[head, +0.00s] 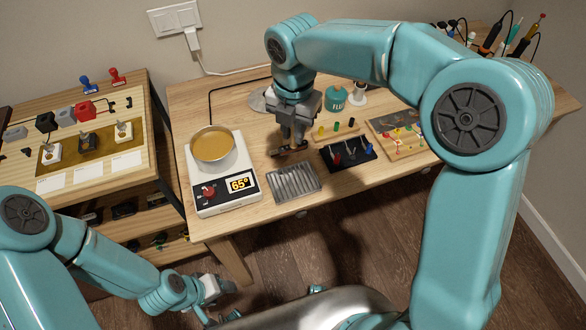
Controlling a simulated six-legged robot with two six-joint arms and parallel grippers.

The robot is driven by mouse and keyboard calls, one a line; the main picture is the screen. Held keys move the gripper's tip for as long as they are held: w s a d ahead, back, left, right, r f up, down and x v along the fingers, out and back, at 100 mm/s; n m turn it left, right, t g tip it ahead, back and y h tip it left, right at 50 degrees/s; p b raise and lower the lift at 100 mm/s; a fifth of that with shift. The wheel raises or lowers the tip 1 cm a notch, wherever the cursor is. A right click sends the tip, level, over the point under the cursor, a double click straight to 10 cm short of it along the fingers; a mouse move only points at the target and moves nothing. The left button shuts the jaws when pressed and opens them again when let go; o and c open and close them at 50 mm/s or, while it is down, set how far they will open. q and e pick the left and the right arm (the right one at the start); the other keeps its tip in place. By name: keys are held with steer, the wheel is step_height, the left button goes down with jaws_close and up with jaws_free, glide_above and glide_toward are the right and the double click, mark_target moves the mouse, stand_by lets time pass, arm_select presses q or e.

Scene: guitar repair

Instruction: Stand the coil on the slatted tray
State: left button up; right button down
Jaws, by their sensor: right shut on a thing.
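My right gripper (292,140) points down over the workbench and is shut on the coil (289,151), a small dark piece with reddish-brown parts. The fingers partly cover the coil. It is just behind the slatted tray, and I cannot tell whether it touches the bench. The slatted tray (293,178) is grey metal with parallel slats, and it looks empty. My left gripper (217,311) is low at the bottom of the view, in front of the bench and away from the tray. Its fingers are too unclear to tell if they are open.
A white heater (221,203) reading 65° carries a pot of amber liquid (213,145) left of the tray. A dark rack (347,157) with coloured pieces stands to the right. A green flux jar (336,97) is behind. A side shelf (105,180) stands at left.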

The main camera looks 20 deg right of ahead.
step_height(320, 180, down, 14)
steer(key=shift+r, duration=0.2)
steer(key=shift+f+b, duration=0.1)
steer(key=shift+b, duration=0.25)
steer(key=c, duration=1.1)
jaws_free()
steer(key=shift+w, duration=0.1)
steer(key=shift+o, duration=0.2)
step_height(320, 180, up, 12)
steer(key=shift+r+p, duration=0.2)
steer(key=shift+p, duration=0.2)
